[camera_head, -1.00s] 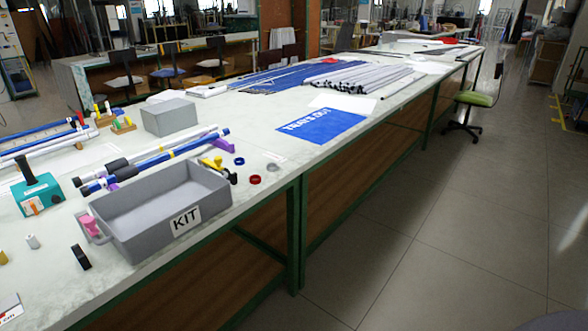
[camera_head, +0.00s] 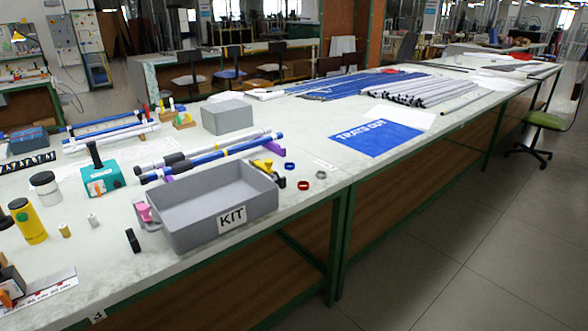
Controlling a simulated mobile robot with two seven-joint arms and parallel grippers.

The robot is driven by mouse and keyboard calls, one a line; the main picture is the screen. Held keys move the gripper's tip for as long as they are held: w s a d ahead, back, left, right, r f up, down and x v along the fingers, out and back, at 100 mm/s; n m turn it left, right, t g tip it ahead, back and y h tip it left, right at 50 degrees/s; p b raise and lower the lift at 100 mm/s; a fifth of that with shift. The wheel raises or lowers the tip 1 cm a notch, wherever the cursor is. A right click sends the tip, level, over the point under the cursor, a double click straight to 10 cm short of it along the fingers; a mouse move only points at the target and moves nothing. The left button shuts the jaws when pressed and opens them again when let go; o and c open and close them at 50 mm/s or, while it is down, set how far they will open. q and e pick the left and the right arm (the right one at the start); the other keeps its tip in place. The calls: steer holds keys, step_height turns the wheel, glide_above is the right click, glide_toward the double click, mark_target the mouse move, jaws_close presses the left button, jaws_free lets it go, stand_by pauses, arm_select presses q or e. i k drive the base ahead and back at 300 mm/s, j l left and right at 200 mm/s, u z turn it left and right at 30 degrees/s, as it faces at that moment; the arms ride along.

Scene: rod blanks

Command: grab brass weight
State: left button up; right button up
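A small brass-coloured cylinder (camera_head: 65,230), which looks like the brass weight, stands upright on the left part of the long table. A small pale cylinder (camera_head: 93,219) stands to its right, and a larger yellow cylinder with a dark mark (camera_head: 31,224) stands to its left. Neither of my grippers is in view, and nothing touches the brass piece.
A grey KIT tray (camera_head: 228,217) stands at the table's front edge, with a small black block (camera_head: 133,240) left of it. A teal box with a black handle (camera_head: 103,178) and a white jar (camera_head: 46,189) stand behind the brass piece. A blue mat (camera_head: 376,138) lies farther right.

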mark_target(64, 230)
steer(key=k+j+u, duration=0.1)
steer(key=u, duration=1.25)
steer(key=l, duration=0.1)
steer(key=i+z, duration=0.05)
